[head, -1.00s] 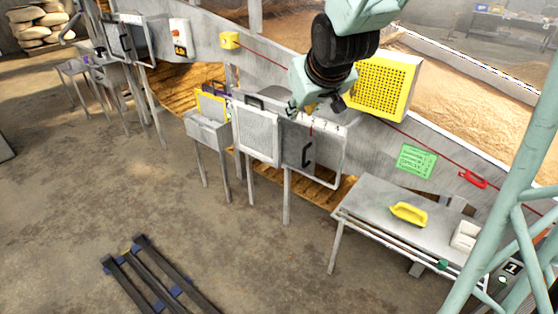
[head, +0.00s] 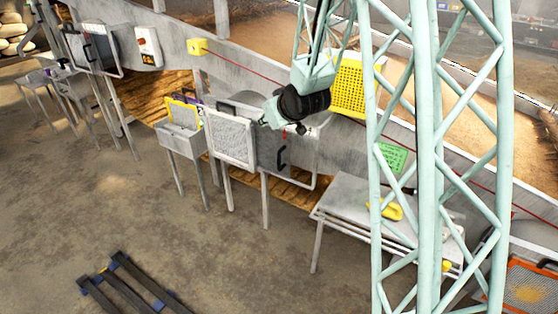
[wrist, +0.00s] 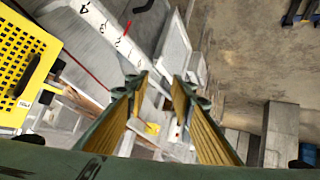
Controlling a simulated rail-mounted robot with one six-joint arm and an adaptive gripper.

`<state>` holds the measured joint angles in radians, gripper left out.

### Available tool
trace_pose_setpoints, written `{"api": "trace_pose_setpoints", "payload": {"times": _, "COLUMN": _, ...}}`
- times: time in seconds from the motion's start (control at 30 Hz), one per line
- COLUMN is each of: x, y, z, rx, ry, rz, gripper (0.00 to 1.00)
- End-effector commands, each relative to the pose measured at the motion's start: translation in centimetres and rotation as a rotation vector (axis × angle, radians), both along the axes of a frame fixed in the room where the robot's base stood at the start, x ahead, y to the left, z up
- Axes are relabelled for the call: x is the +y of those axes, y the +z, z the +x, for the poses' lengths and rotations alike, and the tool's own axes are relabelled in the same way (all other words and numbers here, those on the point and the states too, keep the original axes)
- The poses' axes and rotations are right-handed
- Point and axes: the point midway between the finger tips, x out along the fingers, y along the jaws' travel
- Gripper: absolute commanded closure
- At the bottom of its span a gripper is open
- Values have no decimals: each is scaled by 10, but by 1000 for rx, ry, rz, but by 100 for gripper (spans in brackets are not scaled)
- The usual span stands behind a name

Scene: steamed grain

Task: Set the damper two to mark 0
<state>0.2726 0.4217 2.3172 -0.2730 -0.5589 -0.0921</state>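A damper unit with a grey sliding plate (head: 272,152) and a black handle (head: 282,158) stands in the wall mid-picture in the head view. A small red mark shows at its top. In the wrist view a white scale (wrist: 108,30) carries black numbers, with 4 at the upper left and lower numbers towards the middle. A thin red pointer (wrist: 128,27) and a black handle (wrist: 145,6) lie near it. No label shows which damper this is.
A yellow perforated box (head: 355,88) is on the wall beside my arm. A mesh-faced panel (head: 231,137) adjoins the plate. A metal table (head: 345,200) with a yellow tool (head: 386,211) stands right. Another similar unit (head: 92,52) is far left.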

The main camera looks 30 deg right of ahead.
Motion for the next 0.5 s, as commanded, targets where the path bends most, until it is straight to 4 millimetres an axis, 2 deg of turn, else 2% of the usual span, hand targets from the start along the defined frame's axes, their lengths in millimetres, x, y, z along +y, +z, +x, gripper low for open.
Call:
{"api": "trace_pose_setpoints", "payload": {"times": 0.2, "x": -13, "y": -29, "z": 23, "rx": -45, "ry": 13, "rz": 4, "gripper": 78}}
{"api": "trace_pose_setpoints", "payload": {"times": 0.5, "x": -28, "y": -66, "z": 47, "rx": -113, "ry": 30, "rz": 13, "gripper": 78}}
